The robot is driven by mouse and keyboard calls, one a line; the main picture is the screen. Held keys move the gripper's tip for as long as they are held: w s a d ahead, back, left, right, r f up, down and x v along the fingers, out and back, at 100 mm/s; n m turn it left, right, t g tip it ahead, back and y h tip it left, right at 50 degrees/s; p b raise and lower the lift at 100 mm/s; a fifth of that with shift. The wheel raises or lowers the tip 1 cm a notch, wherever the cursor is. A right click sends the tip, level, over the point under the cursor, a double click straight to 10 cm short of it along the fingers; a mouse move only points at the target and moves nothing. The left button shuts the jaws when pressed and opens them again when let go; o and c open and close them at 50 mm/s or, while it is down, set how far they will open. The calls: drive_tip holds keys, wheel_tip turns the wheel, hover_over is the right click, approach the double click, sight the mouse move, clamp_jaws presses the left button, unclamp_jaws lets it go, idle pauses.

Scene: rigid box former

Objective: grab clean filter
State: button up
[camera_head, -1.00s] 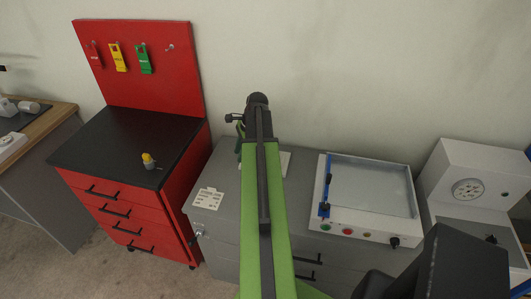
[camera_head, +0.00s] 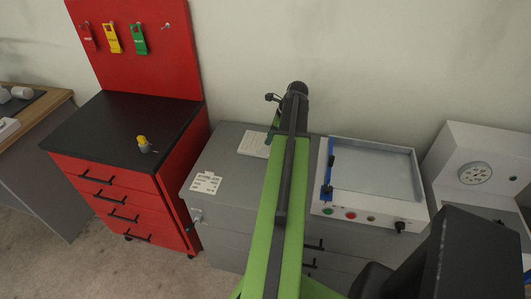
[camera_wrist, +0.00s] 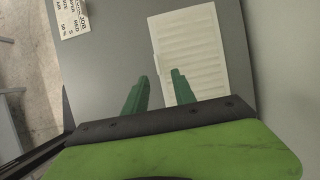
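A flat white filter with pleated rows (camera_wrist: 188,50) lies on the grey cabinet top. In the head view the white filter (camera_head: 256,144) shows just left of my arm, at the back of the cabinet. My gripper (camera_wrist: 158,84) has two green fingers spread apart with nothing held between them. In the head view my arm hides most of the gripper.
A printed white card (camera_head: 206,183) lies on the grey cabinet (camera_head: 232,160) at left. A white tray-like box (camera_head: 372,170) with buttons stands right of my arm. A red drawer unit (camera_head: 185,170) with a yellow-topped item (camera_head: 143,142) stands left. A wall is close behind.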

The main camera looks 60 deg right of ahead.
sight(262, 148)
drive_tip(key=b+x, duration=0.1)
drive_tip(key=x, duration=0.2)
drive_tip(key=shift+f+b, duration=0.2)
drive_tip(key=shift+b, duration=0.1)
drive_tip(key=shift+r, duration=0.1)
drive_tip(key=b+x, duration=0.4)
drive_tip(key=x, duration=0.1)
drive_tip(key=shift+w+a+b, duration=0.15)
drive_tip(key=shift+a+b, duration=0.1)
drive_tip(key=shift+b, duration=0.05)
clamp_jaws()
idle(0.7)
